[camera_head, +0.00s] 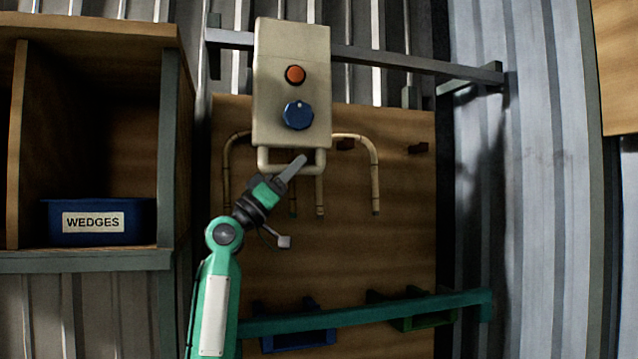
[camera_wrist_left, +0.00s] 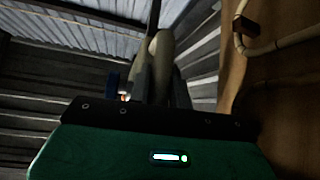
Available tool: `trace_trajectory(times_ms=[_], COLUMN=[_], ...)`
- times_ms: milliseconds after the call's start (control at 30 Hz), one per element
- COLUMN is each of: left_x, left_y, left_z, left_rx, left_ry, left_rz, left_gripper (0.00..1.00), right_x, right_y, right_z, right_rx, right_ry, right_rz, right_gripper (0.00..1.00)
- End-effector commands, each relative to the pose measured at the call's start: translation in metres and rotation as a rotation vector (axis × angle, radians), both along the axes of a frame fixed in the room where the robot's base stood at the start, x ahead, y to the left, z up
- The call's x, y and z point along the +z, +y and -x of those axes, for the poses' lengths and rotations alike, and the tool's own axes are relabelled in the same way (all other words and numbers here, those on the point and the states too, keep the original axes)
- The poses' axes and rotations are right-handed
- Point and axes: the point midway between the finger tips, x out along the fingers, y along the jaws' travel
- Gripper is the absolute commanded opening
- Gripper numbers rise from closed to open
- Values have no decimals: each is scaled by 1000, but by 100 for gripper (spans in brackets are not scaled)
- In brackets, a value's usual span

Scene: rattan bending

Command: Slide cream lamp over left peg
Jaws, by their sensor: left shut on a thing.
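The cream lamp (camera_head: 291,60) is a tall cream box with an orange disc, a blue knob and a U-shaped handle at its bottom end. It hangs in front of the upper board and the rail. My left gripper (camera_head: 292,170) is at the handle and shut on it; the lamp stands above the fingers. In the left wrist view a cream part of the lamp (camera_wrist_left: 180,90) rises between the fingers. Two dark brown pegs show on the board, a left one (camera_head: 345,143) and a right one (camera_head: 418,148). The lamp may hide more pegs. My right gripper does not show.
Bent canes (camera_head: 375,180) hang on the wooden board (camera_head: 405,240). A grey rail (camera_head: 400,62) crosses above, and a green bar (camera_head: 370,314) with blue and green bins crosses below. A wooden shelf with a blue WEDGES bin (camera_head: 60,220) stands left.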

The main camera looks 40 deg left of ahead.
Motion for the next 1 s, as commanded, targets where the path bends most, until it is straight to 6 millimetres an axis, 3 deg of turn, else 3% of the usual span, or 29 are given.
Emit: trace_trajectory(times_ms=[367,400,500,833,1000], left_x=[1,1,1,3,17], left_y=[3,3,3,3,3], left_z=[5,5,5,4,5], left_rx=[-1,-1,-1,-1,1], left_ry=[0,0,0,-1,-4], left_rz=[1,1,1,0,0], left_gripper=[0,26,41,41,41], right_x=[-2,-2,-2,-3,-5], right_y=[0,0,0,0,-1], right_z=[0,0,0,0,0], right_rx=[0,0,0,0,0], right_ry=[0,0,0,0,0], right_rz=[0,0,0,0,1], right_gripper=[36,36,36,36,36])
